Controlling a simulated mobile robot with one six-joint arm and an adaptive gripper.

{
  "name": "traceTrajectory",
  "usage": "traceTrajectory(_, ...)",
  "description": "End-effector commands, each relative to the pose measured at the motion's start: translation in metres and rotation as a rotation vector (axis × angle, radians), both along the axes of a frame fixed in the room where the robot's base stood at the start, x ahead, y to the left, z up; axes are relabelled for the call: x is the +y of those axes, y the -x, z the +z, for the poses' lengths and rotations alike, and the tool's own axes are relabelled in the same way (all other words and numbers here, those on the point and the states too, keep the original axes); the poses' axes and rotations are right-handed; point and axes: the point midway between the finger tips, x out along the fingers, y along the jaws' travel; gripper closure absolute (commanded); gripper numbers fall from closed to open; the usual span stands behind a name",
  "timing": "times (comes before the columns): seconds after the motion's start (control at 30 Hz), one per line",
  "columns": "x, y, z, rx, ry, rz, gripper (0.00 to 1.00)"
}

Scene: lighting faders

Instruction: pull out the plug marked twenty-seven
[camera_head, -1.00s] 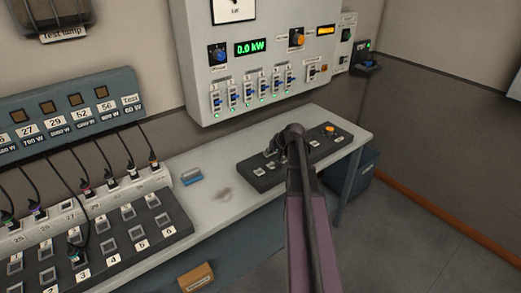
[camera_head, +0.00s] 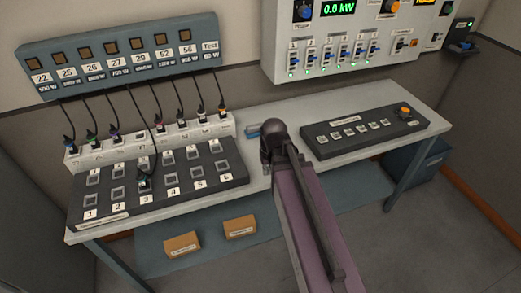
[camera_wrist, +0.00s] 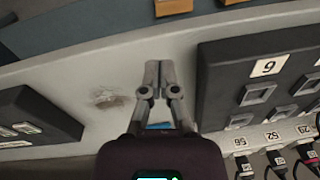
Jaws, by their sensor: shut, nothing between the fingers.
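A dark plug (camera_head: 144,182) sits in a socket of the black panel (camera_head: 210,190), at the column labelled 3. Its cable appears to rise to the board near label 27 (camera_head: 115,70); no mark on the plug is readable. Other plugs stand in the white strip (camera_head: 225,128), with a gap around the fourth place. My gripper (camera_wrist: 152,92) is shut and empty above the bench, beside the panel's end labelled 6. In the head view my gripper (camera_head: 276,155) is right of the panel, well away from this plug, its fingers hidden. The plug is outside the wrist view.
A second black console (camera_head: 365,135) with buttons and an orange knob stands at the bench's right. A small blue object (camera_head: 254,133) lies behind my gripper. Cables hang between board and strip. Two brown boxes (camera_head: 182,245) sit below. Bare bench (camera_wrist: 95,70) lies between panel and console.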

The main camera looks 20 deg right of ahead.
Motion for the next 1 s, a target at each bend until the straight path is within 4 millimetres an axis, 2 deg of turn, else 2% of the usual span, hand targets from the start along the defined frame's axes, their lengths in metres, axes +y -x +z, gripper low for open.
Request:
traceTrajectory(0.03,0.009,0.011,0.0,0.014,0.017,0.016,1.0)
traceTrajectory(0.2,0.024,0.028,-0.001,0.047,0.06,0.045,1.0)
traceTrajectory(0.6,0.028,0.033,-0.001,0.059,0.077,0.053,1.0)
traceTrajectory(0.63,0.028,0.033,-0.001,0.059,0.077,0.053,0.97)
traceTrajectory(0.8,0.028,0.033,-0.001,0.058,0.076,0.053,0.46)
traceTrajectory(0.83,0.028,0.033,-0.001,0.058,0.076,0.053,0.43)
traceTrajectory(1.0,0.028,0.033,-0.001,0.058,0.076,0.053,0.43)
